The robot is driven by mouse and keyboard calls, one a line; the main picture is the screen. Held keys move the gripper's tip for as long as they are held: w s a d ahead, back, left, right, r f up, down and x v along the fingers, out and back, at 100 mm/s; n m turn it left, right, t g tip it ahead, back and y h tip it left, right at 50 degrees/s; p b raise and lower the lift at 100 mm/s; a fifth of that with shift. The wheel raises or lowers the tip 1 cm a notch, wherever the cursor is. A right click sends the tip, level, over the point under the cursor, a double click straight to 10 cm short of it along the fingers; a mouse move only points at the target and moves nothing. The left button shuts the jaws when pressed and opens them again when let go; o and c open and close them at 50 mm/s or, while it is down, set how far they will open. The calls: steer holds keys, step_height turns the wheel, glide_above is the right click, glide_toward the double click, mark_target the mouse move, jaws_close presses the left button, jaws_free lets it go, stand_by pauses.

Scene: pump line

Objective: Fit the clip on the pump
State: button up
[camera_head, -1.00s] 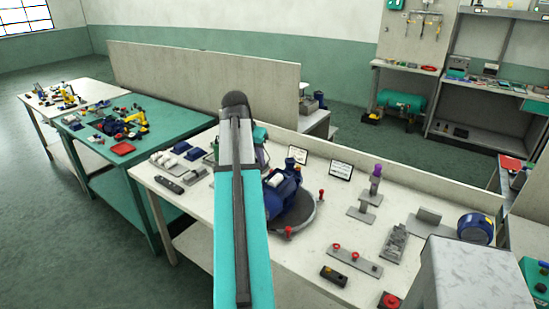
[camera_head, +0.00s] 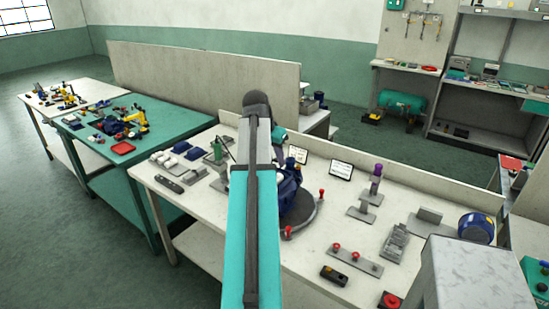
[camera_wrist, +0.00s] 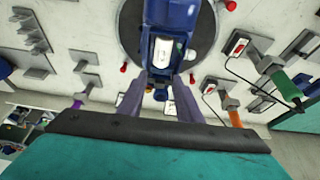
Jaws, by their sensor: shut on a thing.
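The pump (camera_head: 291,190) is blue and sits on a round dark grey plate (camera_head: 300,215) on the white bench; my arm hides part of it in the head view. In the wrist view the pump (camera_wrist: 176,18) is at top centre, with a pale panel on its near side. My gripper (camera_wrist: 160,88) points at the pump's near end, its two grey fingers on either side of a small gap. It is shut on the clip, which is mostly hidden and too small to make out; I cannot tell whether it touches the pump. The head view hides the fingers behind my arm.
Red knobs (camera_head: 321,193) stand around the round plate. A purple-topped stand (camera_head: 376,178), a bar with red knobs (camera_head: 354,259) and a grey rack (camera_head: 395,243) lie to the right. A green-handled tool (camera_wrist: 287,88) stands to the right in the wrist view.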

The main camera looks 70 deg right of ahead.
steer(key=shift+f+b, duration=1.5)
steer(key=shift+f, duration=1.5)
steer(key=shift+p, duration=0.35)
steer(key=shift+f, duration=0.3)
stand_by(0.5)
steer(key=o, duration=1.1)
steer(key=p+v, duration=0.4)
steer(key=v, duration=0.2)
stand_by(0.3)
